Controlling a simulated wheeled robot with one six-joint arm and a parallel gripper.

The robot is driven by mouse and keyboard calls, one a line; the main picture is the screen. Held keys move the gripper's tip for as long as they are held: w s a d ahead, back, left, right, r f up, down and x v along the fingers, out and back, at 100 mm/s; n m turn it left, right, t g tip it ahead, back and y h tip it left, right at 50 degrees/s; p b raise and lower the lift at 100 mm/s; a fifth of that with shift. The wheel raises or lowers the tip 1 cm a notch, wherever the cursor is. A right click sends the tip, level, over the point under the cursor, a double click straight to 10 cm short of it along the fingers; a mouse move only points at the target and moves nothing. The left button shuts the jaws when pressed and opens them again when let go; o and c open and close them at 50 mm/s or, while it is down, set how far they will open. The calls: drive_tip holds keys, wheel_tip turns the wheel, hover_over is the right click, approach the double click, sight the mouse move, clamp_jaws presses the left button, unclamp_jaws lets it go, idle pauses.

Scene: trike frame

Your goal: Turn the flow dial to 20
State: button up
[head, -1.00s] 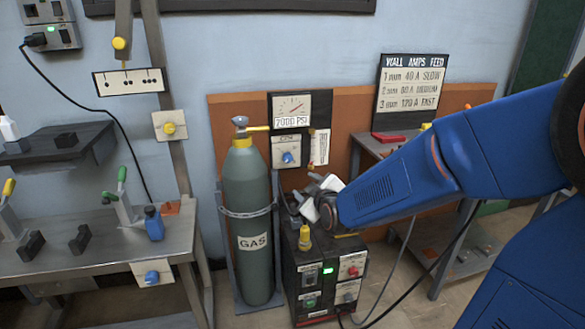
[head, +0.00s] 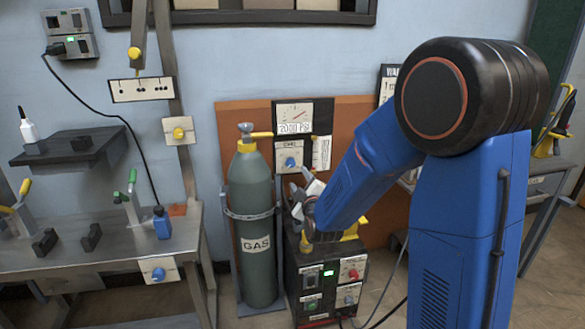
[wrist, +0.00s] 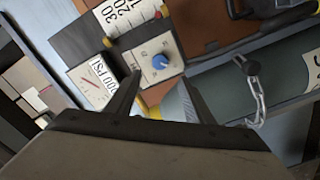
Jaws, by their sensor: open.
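The flow dial is a blue knob (head: 290,162) on a pale plate marked CFH, below the 2000 PSI gauge (head: 293,116) and right of the gas cylinder's top. In the wrist view the blue knob (wrist: 160,62) sits on its pale plate, just beyond the fingertips; the scale marks are too small to read. My gripper (head: 304,191) is in front of and a little below the plate in the head view. In the wrist view my gripper (wrist: 160,85) is open, its two dark fingers apart with nothing between them, and not touching the knob.
The grey-green gas cylinder (head: 254,215) stands chained just left of the dial, with a yellow fitting at its top. A black welder box (head: 328,285) with knobs is below my gripper. A steel bench (head: 100,250) with clamps is at the left.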

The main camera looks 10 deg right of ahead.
sight(291, 164)
drive_tip(key=w, duration=1.1)
drive_tip(key=c, duration=1)
